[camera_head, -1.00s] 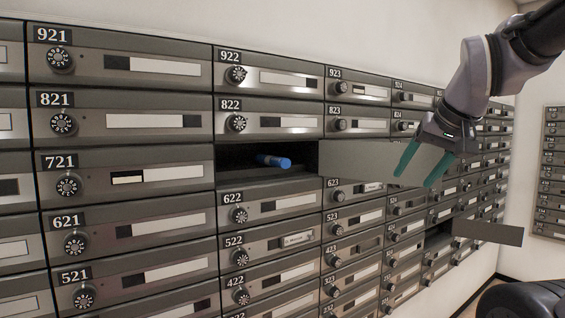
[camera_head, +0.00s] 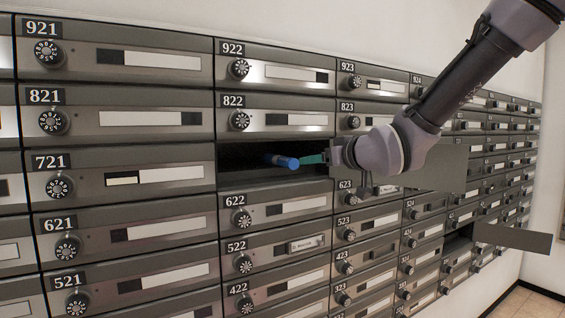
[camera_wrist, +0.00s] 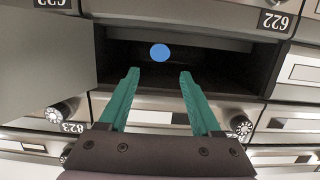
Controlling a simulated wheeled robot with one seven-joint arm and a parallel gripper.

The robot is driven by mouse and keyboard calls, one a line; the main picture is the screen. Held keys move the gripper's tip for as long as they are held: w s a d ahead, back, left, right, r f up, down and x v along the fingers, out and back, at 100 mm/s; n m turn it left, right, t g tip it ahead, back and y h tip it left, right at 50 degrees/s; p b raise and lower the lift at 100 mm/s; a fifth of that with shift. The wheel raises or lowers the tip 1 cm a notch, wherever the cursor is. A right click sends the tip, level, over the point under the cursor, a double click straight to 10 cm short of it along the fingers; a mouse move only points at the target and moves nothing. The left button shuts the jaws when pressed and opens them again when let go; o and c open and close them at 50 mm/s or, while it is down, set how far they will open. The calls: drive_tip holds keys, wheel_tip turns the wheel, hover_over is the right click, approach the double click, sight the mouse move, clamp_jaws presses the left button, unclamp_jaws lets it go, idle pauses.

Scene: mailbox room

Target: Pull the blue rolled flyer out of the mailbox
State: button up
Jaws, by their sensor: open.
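The blue rolled flyer (camera_head: 281,161) lies in the open mailbox slot (camera_head: 232,176) between boxes 822 and 622, its round end facing outward. In the wrist view its blue end (camera_wrist: 159,52) shows as a disc inside the slot (camera_wrist: 120,48), ahead of and between the fingertips. My gripper (camera_head: 314,159) is at the right side of the slot mouth, its green fingers pointing at the flyer's end. In the wrist view my gripper (camera_wrist: 159,72) is open and empty, with a gap to the flyer. The flyer's far end is hidden in the dark slot.
The slot's open door (camera_head: 440,168) sticks out at the right, behind my wrist; it fills the left of the wrist view (camera_wrist: 45,65). Another open door (camera_head: 513,238) juts out lower right. Closed boxes with dials surround the slot. The space in front is free.

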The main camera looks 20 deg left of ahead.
sight(294, 161)
drive_tip(key=shift+x, duration=5.8)
drive_tip(key=shift+d+f, duration=0.1)
drive_tip(key=shift+f, duration=0.05)
clamp_jaws()
drive_tip(key=shift+r, duration=0.35)
drive_tip(key=f+v, duration=0.1)
drive_tip(key=v, duration=0.8)
drive_tip(key=f+v, duration=0.2)
drive_tip(key=v, duration=0.8)
drive_tip(key=shift+s+d+f, duration=0.25)
drive_tip(key=shift+s+d, duration=0.2)
drive_tip(key=shift+s, duration=0.1)
